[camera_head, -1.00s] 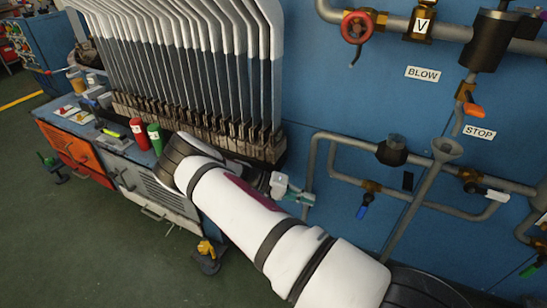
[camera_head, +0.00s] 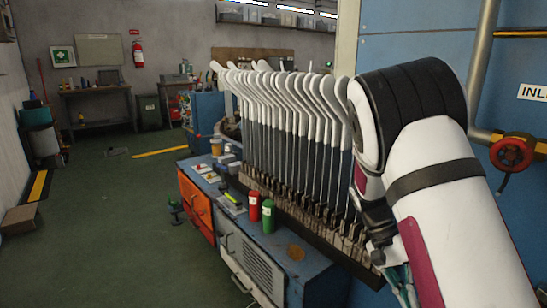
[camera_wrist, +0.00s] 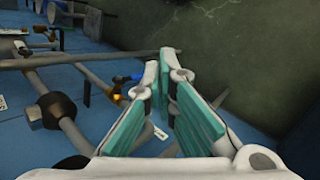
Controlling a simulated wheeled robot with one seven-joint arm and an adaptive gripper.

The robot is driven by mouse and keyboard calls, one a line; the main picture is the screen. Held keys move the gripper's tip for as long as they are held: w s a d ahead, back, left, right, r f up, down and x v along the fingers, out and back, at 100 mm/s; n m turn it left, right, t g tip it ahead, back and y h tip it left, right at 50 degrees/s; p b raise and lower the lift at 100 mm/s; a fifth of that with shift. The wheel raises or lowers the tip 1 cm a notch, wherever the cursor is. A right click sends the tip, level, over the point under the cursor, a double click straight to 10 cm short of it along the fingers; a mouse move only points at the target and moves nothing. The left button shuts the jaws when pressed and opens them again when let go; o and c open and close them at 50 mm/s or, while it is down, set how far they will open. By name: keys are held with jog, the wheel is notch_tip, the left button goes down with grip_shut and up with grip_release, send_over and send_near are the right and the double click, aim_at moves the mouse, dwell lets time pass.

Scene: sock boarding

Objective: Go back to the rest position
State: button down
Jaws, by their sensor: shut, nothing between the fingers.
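My gripper (camera_wrist: 159,80) shows in the wrist view with its two teal-padded fingers drawn together at the tips and nothing between them. In the head view my white and black arm is bent at the right, and the teal fingers (camera_head: 400,284) show only partly at the bottom edge. The gripper hangs beside the right end of the row of white-topped sock boards (camera_head: 290,125). I cannot tell from the head view how close it is to them.
A blue bench (camera_head: 312,272) carries the boards, a red can (camera_head: 254,207) and a green can (camera_head: 268,216). Grey pipes (camera_wrist: 70,130) lie below my gripper in the wrist view. Open green floor (camera_head: 130,235) lies left.

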jog(key=s+a+r+n+t+y, duration=0.2)
jog(key=s+a+r, duration=0.1)
jog(key=s+r, duration=0.45)
jog(key=s+a+r+n+t+y, duration=0.2)
jog(key=s+a+r, duration=0.2)
jog(key=s+r, duration=0.3)
jog(key=s+a+r+n+t, duration=0.1)
jog(key=s+a+n, duration=0.1)
jog(key=s, duration=0.5)
jog(key=s+a+r+n+t, duration=0.1)
jog(key=s+r+t, duration=0.1)
jog(key=s, duration=0.5)
notch_tip(320, 180, up, 33)
jog(key=t+p, duration=0.4)
jog(key=p, duration=2.7)
jog(key=shift+d+f+n, duration=0.2)
jog(key=shift+n, duration=0.1)
